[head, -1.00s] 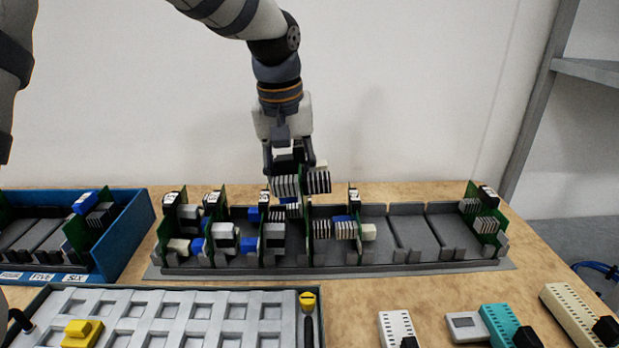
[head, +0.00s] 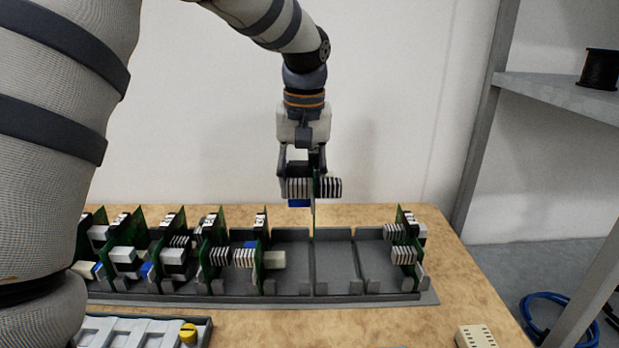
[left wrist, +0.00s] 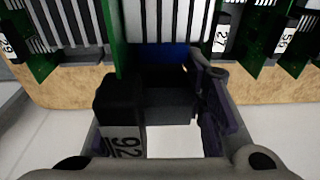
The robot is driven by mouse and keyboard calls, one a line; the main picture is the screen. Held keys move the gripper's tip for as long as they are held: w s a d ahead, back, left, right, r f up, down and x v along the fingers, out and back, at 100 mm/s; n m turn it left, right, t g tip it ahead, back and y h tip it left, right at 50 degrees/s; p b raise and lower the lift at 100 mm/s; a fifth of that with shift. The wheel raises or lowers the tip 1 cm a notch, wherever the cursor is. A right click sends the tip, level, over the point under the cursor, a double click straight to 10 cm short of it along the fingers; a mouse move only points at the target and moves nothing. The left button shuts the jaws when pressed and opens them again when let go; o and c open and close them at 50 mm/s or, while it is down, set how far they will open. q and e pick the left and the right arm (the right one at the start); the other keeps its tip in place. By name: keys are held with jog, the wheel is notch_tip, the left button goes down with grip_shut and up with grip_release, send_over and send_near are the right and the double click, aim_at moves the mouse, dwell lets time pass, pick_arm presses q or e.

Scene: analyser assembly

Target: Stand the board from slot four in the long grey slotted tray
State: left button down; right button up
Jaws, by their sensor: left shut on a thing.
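My left gripper (head: 303,165) is shut on a green board (head: 315,213), which shows nearly edge-on and upright, with white finned blocks on both sides and a blue block below. In the left wrist view the board (left wrist: 109,38) is a green edge between fins. The board is over the empty middle-right slots of the long grey slotted tray (head: 330,298); whether its lower edge touches the tray I cannot tell. Several other boards, such as one (head: 262,240) left of the held one, stand in the tray. One more (head: 403,225) stands at its right end. My right gripper is not in view.
A second grey tray with a yellow knob (head: 188,330) lies in front at lower left, partly behind my arm link. A beige block (head: 478,338) lies at the table's front right. A grey shelf (head: 555,95) with a black spool (head: 600,70) stands at right. Blue cable (head: 545,315) lies on the floor.

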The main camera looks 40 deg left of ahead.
pick_arm(q)
notch_tip(320, 180, down, 8)
jog(key=shift+f, duration=0.2)
dwell(0.6)
jog(key=shift+f, duration=0.2)
dwell(0.9)
jog(key=shift+f, duration=0.8)
jog(key=shift+f, duration=0.1)
jog(key=shift+f, duration=0.5)
jog(key=shift+f, duration=0.1)
dwell(0.3)
jog(key=shift+f, duration=0.6)
jog(key=c, duration=0.9)
grip_release()
jog(key=shift+c, duration=0.2)
